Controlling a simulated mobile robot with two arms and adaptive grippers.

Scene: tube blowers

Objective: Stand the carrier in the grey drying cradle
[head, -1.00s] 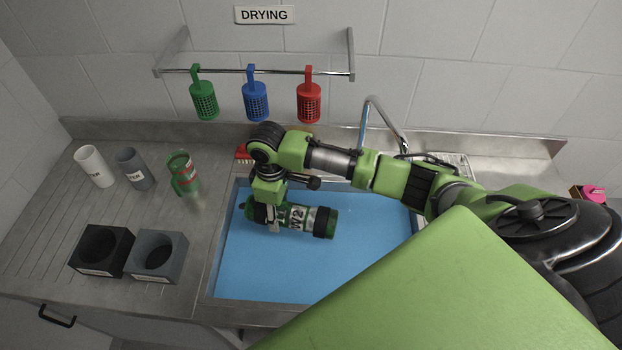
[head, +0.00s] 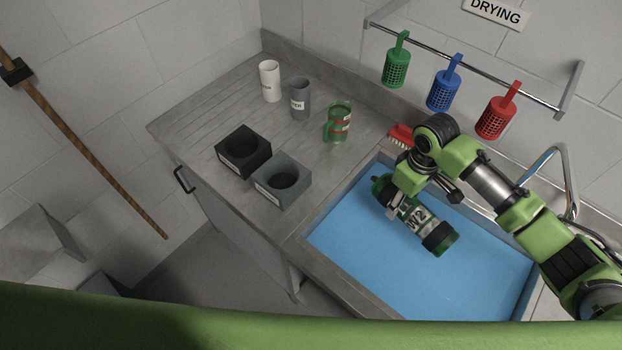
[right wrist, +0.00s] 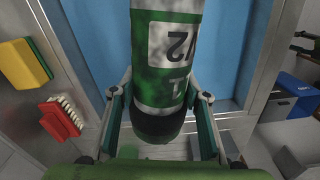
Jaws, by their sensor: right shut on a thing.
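The carrier (head: 432,235) is a green cylinder with black ends and a white label reading "W2". It lies on its side, tilted, above the blue sink basin. My right gripper (head: 403,203) is shut on it near one end, and in the right wrist view the fingers (right wrist: 160,112) stand on both sides of the carrier (right wrist: 165,60). The grey drying cradle (head: 295,194) is a square block with a round, empty-looking hole, on the counter left of the sink and apart from the carrier. My left gripper is out of view.
A black cradle (head: 229,156) stands beside the grey one. A red brush (head: 400,134) lies by the sink (head: 340,250). Baskets hang from the rail (head: 430,50).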

